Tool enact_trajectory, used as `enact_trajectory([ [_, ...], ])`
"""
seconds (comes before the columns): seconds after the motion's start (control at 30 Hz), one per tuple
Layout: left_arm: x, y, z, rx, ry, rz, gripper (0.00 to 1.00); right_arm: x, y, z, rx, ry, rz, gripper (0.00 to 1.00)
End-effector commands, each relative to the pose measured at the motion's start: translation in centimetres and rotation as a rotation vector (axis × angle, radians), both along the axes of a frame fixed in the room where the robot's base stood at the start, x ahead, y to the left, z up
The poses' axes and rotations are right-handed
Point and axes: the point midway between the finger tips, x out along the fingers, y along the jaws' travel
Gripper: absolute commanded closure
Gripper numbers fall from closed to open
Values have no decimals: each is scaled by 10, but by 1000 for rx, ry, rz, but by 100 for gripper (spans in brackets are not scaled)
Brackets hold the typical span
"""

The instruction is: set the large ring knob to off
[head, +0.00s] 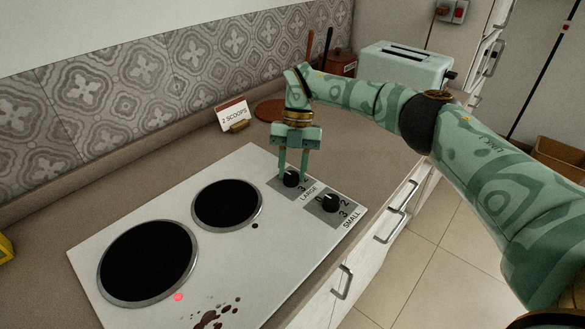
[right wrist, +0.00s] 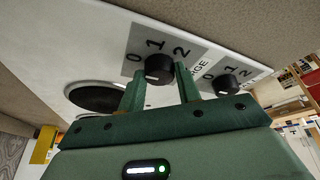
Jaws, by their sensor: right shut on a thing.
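The large ring knob (head: 291,178) is a black knob on a grey plate marked LARGE, at the right end of the white cooktop. It also shows in the right wrist view (right wrist: 159,68), with 0, 1 and 2 printed around it; I cannot tell for certain which number its pointer faces. My right gripper (head: 292,175) points down, with one finger on each side of this knob, shut on it. The large ring (head: 148,262) is black with a metal rim, and a red lamp (head: 178,297) glows beside it. My left gripper is not in view.
The small ring knob (head: 330,204) sits close by, to the right. The smaller ring (head: 227,204) is black. Brown spill spots (head: 215,316) lie at the cooktop's front. A "2 SCOOPS" card (head: 233,115) and a toaster (head: 404,68) stand behind on the counter.

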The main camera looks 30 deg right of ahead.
Motion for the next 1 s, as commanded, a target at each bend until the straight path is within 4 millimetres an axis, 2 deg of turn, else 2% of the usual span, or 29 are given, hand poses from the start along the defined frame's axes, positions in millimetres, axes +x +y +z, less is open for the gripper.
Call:
enact_trajectory([
  [0.23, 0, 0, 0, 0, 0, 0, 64, 1, 0, 1, 1, -4, 2, 89],
  [0.27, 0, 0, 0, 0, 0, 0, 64, 1, 0, 1, 1, -4, 2, 61],
  [0.3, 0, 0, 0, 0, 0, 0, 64, 1, 0, 1, 1, -4, 2, 50],
  [0.33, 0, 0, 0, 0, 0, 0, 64, 1, 0, 1, 1, -4, 2, 45],
  [0.67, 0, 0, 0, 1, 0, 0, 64, 1, -1, 4, 0, -2, 0, 45],
  [0.77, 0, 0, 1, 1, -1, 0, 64, 5, -4, 16, -1, -5, 0, 45],
  [1.0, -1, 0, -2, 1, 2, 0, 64, 22, -19, 67, -2, -6, -2, 45],
])
